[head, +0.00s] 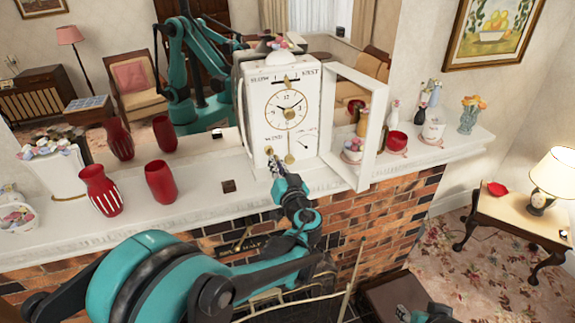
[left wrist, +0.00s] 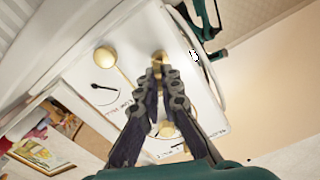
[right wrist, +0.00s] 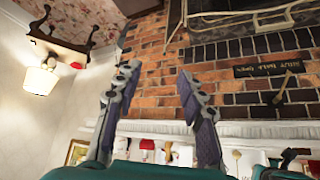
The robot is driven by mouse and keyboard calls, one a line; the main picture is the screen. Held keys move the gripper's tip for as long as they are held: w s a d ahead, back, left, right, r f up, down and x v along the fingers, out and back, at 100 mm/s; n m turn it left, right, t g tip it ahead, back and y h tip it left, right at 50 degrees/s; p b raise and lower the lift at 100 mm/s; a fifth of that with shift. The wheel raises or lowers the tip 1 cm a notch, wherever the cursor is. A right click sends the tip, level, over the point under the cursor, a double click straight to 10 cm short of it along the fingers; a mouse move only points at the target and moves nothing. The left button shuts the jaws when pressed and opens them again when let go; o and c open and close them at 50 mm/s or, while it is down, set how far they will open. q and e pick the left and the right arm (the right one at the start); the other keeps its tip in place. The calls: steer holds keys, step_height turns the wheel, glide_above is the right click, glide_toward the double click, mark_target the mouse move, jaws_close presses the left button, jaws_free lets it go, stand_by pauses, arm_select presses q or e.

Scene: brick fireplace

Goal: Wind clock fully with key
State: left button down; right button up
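The white clock (head: 255,110) stands on the mantel, with a round dial, gold hands and a "WIND" label low on its face. Its framed door (head: 371,135) is swung open to the right. My left gripper (head: 272,166) is at the lower left of the clock face, by the winding spot. In the left wrist view its fingers (left wrist: 157,72) are closed together on a small gold key (left wrist: 159,58) against the white face. The fingers hide part of the key. My right gripper (right wrist: 158,72) is open and empty, away from the clock, facing the brick fireplace.
The white mantel (head: 215,200) carries several red vases (head: 161,182) on the left and a small dark block (head: 229,186). Right of the clock stand a red cup (head: 396,141), figurines and a flower vase (head: 469,115). A side table (head: 510,212) with a lamp is at right.

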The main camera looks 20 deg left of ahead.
arm_select(q)
steer(key=shift+w+a, duration=0.4)
steer(key=shift+w, duration=0.15)
arm_select(e)
steer(key=shift+f, duration=0.1)
arm_select(q)
steer(key=c, duration=1.6)
jaws_free()
steer(key=shift+c, duration=0.2)
steer(key=shift+s+d, duration=0.15)
steer(key=shift+s, duration=0.05)
steer(key=v, duration=1.2)
steer(key=shift+r, duration=0.15)
arm_select(e)
steer(key=shift+a, duration=1.15)
